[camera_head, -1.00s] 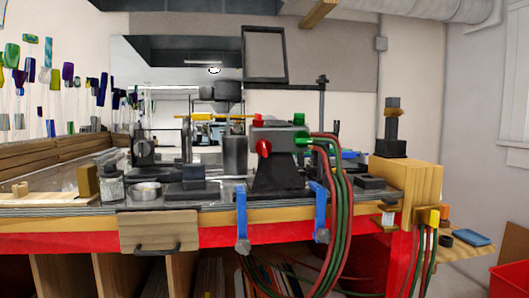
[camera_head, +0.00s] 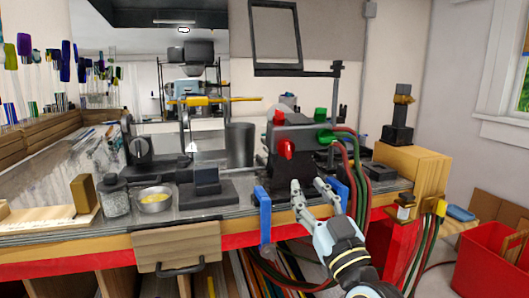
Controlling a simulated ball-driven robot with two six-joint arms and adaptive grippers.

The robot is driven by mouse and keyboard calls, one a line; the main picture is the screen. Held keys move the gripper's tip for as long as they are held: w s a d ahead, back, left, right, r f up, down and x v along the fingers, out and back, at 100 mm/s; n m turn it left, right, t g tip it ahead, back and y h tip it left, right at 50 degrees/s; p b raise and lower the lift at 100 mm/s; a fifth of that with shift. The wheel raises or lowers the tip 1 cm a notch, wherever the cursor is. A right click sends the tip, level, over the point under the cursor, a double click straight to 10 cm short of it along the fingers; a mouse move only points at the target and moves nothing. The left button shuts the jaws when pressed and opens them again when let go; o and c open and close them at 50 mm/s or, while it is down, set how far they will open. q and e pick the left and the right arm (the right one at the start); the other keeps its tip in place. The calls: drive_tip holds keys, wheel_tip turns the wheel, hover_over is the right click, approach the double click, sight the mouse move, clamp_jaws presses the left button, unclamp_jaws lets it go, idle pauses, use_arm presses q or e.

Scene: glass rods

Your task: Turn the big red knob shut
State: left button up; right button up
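The big red knob (camera_head: 286,149) sticks out from the front of the dark torch (camera_head: 292,170) on the workbench, near the middle of the camera_head view. A smaller red knob (camera_head: 278,117) sits above it, and green knobs (camera_head: 326,136) are on the torch's right side. How far the big knob is turned cannot be told. My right gripper (camera_head: 308,187) reaches in from the bottom right, below and slightly right of the big red knob. Its two fingers are apart, with nothing between them, and not touching the knob. My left gripper is out of view.
Red and green hoses (camera_head: 360,185) hang from the torch's right side, beside my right gripper. A blue clamp (camera_head: 264,216) grips the bench edge. A glass jar (camera_head: 115,198) and metal bowl (camera_head: 155,200) stand to the left. A red bin (camera_head: 490,258) is at right.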

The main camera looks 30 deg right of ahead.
sight(289, 153)
drive_tip(key=p+x, duration=0.1)
drive_tip(key=x, duration=0.9)
drive_tip(key=shift+w+d+r, duration=0.1)
drive_tip(key=shift+w+d, duration=0.1)
drive_tip(key=shift+d, duration=0.05)
clamp_jaws()
